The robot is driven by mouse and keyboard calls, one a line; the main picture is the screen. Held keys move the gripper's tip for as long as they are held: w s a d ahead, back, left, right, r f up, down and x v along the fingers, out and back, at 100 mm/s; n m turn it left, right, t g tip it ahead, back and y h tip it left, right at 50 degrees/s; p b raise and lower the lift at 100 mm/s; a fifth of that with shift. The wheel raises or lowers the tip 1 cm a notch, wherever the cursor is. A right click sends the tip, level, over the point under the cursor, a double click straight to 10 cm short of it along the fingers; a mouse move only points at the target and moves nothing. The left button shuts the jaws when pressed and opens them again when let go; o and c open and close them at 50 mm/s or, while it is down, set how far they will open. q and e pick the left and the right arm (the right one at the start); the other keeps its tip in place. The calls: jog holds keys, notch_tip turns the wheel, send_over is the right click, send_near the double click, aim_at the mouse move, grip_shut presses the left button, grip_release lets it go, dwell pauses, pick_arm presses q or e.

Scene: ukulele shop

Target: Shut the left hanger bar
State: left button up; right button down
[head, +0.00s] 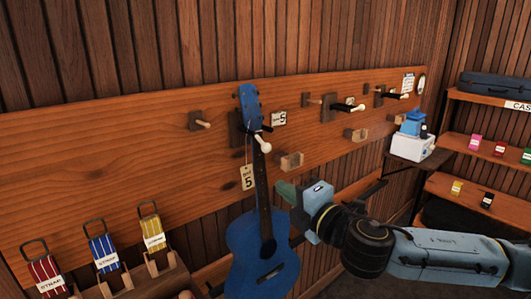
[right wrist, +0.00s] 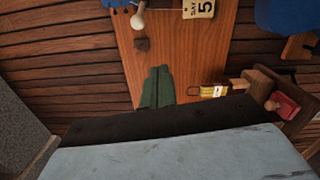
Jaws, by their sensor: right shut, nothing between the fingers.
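A blue ukulele (head: 263,245) hangs on the wall board by its headstock (head: 250,105), at the left hanger (head: 236,128). A white-knobbed bar (head: 262,143) shows in front of its neck; I cannot tell whether it spans the hanger's opening. What appears to be the same white knob shows at the top of the right wrist view (right wrist: 138,22). My right gripper (head: 285,191) has green fingers, shut and empty, right of the neck and below the knob. Its closed fingers also show in the right wrist view (right wrist: 157,88). My left gripper is not in view.
A tag (head: 247,177) marked 5 hangs beside the neck. A wooden block (head: 291,161) juts out above my right gripper. More hangers (head: 345,106) stand to the right, a peg (head: 200,122) to the left. Strap stands (head: 103,252) are at lower left.

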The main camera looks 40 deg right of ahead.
aim_at(261, 142)
jog(key=w+d+r+p, duration=0.1)
jog(key=w+p, duration=0.1)
jog(key=w, duration=0.3)
jog(key=w+r+y+p, duration=0.1)
jog(key=w+r+p, duration=0.1)
jog(key=w, duration=0.3)
jog(key=shift+d+n, duration=0.4)
jog(key=shift+d+r, duration=0.1)
dwell(0.4)
jog(key=shift+s+d+n+y+b, duration=0.1)
jog(key=shift+d+n+y+b, duration=0.2)
jog(key=shift+n+y+b, duration=0.15)
